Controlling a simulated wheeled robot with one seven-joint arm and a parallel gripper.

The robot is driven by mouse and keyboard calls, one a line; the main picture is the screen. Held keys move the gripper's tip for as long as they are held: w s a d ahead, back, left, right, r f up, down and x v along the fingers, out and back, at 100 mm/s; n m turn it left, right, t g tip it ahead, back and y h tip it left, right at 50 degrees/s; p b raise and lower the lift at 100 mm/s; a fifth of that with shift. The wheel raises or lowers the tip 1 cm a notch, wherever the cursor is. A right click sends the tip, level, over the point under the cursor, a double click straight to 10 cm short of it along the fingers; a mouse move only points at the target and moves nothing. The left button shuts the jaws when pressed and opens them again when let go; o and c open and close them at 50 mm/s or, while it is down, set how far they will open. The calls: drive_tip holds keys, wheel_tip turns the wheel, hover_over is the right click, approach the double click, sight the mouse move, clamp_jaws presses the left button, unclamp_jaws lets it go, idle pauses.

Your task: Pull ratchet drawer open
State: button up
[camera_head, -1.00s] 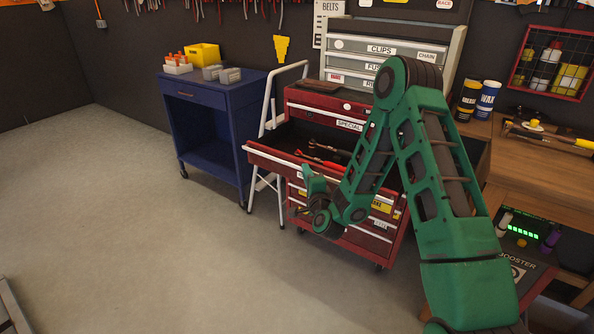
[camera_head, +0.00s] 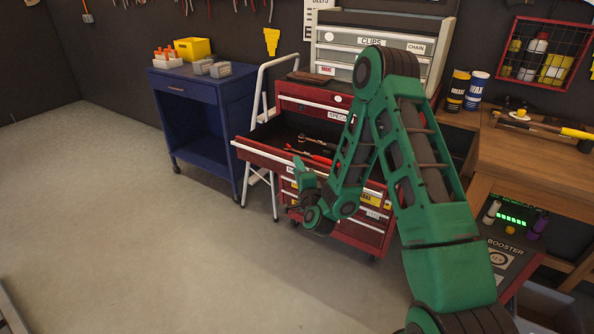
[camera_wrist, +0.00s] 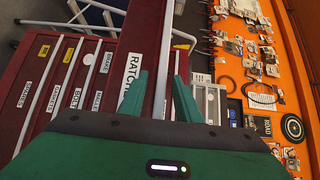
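The ratchet drawer (camera_head: 262,156) is pulled well out of the red tool cabinet (camera_head: 310,97), with red-handled tools showing inside. In the wrist view, its dark red front (camera_wrist: 134,50) bears a label starting "RATCH", the rest hidden by a finger. A pale handle bar (camera_wrist: 162,90) runs along that front. My gripper (camera_wrist: 160,78) has its two green fingers apart, one on each side of the bar, with gaps visible. In the head view, my gripper (camera_head: 303,176) is at the drawer's front, partly hidden by my arm.
Closed labelled drawers (camera_wrist: 62,85) lie beside the ratchet drawer. A blue cart (camera_head: 186,95) and a white step ladder (camera_head: 262,115) stand left of the cabinet. A wooden workbench (camera_head: 540,160) is at right. Open floor (camera_head: 120,220) lies at front left.

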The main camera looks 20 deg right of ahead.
drive_tip(key=s+a, duration=0.1)
drive_tip(key=s, duration=0.9)
drive_tip(key=shift+s, duration=0.3)
drive_tip(key=shift+a, duration=0.1)
